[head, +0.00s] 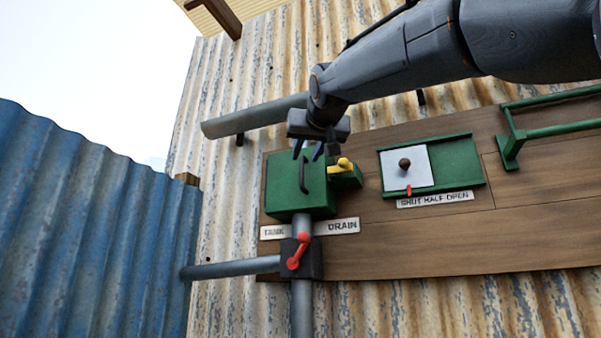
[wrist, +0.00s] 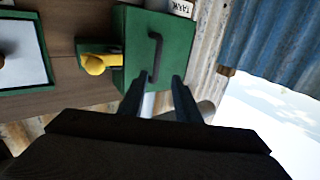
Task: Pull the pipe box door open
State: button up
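The pipe box is a green box on the wooden board, and its door (head: 285,188) looks shut. A dark curved handle (head: 303,176) stands upright on the door's right part. The door (wrist: 178,40) and handle (wrist: 155,57) also show in the wrist view, ahead of my fingertips. My gripper (head: 309,154) is at the top edge of the box, pointing down toward the handle. In the wrist view my gripper (wrist: 157,82) has its two fingers apart with the handle's near end between or just beyond them. I cannot tell whether they touch it.
A yellow lever (head: 344,164) sits close right of the box. A white sliding panel (head: 407,167) is further right, beside a green rail (head: 560,130). A red valve lever (head: 299,251) and grey pipe (head: 302,313) are below. A grey slanted pipe (head: 245,118) runs above.

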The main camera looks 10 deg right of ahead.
aim_at(302, 168)
jog(key=w+p, duration=0.1)
jog(key=w, duration=0.1)
jog(key=w+p, duration=0.1)
jog(key=w, duration=0.2)
jog(key=w+d+p, duration=0.1)
jog(key=w, duration=0.1)
jog(key=shift+w+r, duration=0.1)
jog(key=shift+w, duration=0.3)
grip_shut()
